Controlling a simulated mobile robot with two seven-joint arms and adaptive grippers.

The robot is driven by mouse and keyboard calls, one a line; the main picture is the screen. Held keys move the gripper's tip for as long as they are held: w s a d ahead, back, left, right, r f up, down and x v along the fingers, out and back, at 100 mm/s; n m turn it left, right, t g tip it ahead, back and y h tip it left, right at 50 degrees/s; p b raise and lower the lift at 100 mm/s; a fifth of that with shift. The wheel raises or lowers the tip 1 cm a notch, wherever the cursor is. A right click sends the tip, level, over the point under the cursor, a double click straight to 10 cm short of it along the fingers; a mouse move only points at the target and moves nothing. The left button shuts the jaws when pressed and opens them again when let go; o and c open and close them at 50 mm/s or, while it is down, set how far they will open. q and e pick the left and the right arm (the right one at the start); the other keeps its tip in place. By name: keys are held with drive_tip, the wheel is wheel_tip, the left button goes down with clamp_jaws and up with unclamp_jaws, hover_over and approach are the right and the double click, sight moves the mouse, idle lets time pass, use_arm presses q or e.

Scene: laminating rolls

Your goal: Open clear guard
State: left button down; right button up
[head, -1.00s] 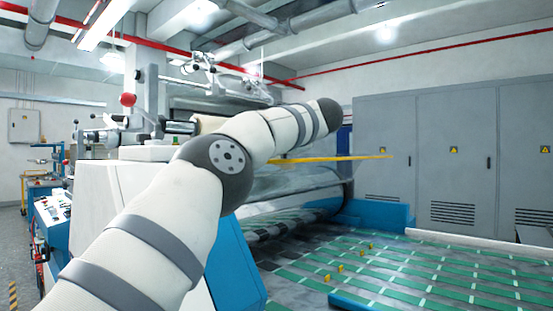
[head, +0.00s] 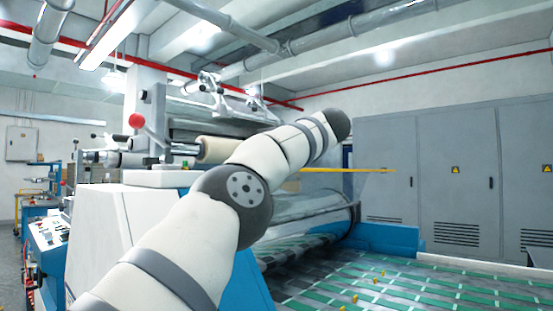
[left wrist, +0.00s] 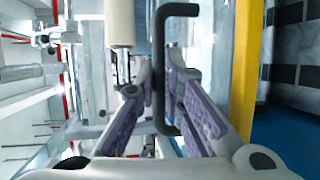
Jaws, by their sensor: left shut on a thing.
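The clear guard's yellow edge (head: 345,170) sticks out level above the machine in the head view. It is a yellow upright strip (left wrist: 245,65) in the left wrist view. The see-through panel itself is hard to make out. A black bar handle (left wrist: 163,60) stands left of the strip in the wrist view. My left gripper (left wrist: 162,78) is shut on this handle, with a purple-padded finger on either side. In the head view my left arm hides the gripper and the handle. My right gripper is in neither view.
A pale roll (head: 217,150) and a red knob (head: 136,120) are on the machine behind my arm. Green-striped sheets (head: 400,285) spread below at the right. Grey cabinets (head: 455,170) line the back wall. Open air lies right of the yellow edge.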

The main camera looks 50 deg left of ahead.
use_arm(q)
drive_tip(key=c, duration=1.7)
unclamp_jaws()
drive_tip(key=shift+d+r, duration=0.1)
drive_tip(key=shift+d, duration=0.05)
drive_tip(key=v, duration=1.2)
